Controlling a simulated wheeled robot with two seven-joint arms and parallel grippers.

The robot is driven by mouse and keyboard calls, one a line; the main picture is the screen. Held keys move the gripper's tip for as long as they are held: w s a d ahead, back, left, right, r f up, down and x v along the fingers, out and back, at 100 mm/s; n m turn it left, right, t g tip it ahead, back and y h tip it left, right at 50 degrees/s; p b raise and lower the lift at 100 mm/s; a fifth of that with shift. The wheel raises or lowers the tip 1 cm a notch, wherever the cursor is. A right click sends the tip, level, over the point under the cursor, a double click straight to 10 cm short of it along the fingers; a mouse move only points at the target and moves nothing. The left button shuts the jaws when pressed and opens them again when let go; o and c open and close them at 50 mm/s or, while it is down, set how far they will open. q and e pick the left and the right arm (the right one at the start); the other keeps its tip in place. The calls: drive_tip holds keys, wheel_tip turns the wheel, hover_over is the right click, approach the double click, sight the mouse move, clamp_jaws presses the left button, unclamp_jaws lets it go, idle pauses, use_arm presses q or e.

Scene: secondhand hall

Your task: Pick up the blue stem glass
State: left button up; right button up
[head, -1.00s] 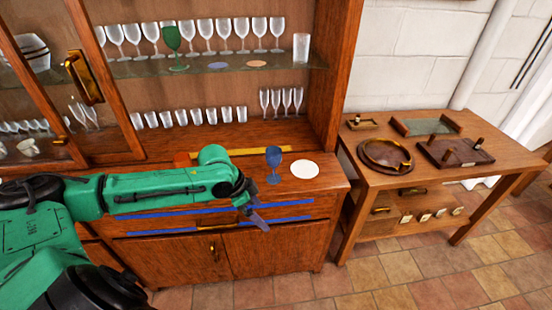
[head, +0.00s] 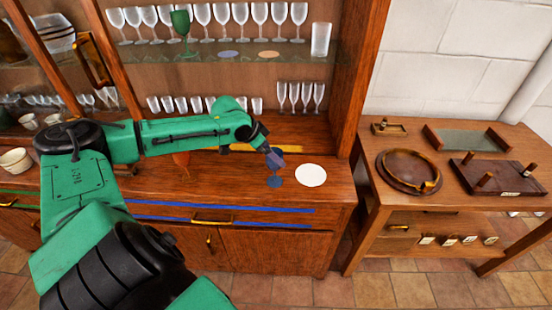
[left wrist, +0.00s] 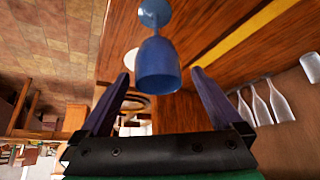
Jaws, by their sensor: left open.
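The blue stem glass (head: 276,181) stands upright on the cabinet's wooden counter, just left of a white round disc (head: 311,175). In the head view its bowl is largely covered by my left gripper (head: 274,158). In the left wrist view the blue stem glass (left wrist: 158,62) appears upside down in the picture, with its bowl near the space between the tips of my left gripper (left wrist: 160,84). The fingers are spread apart, and I see no clear contact with the glass. My right gripper is not in view.
A glass shelf (head: 215,55) above holds clear goblets and a green goblet (head: 181,34). Several clear glasses (head: 300,97) stand at the back of the counter. A side table (head: 385,205) with trays is at the right.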

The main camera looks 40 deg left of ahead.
use_arm(q)
drive_tip(key=shift+w+d+f, duration=0.35)
drive_tip(key=shift+w+f, duration=0.05)
drive_tip(key=shift+x, duration=1.1)
drive_tip(key=shift+w+f, duration=0.1)
drive_tip(key=shift+f, duration=0.25)
drive_tip(key=shift+w, duration=0.15)
drive_tip(key=c, duration=1.5)
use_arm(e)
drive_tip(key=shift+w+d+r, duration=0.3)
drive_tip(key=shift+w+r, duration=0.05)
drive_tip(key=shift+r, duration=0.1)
use_arm(q)
drive_tip(key=shift+o, duration=0.2)
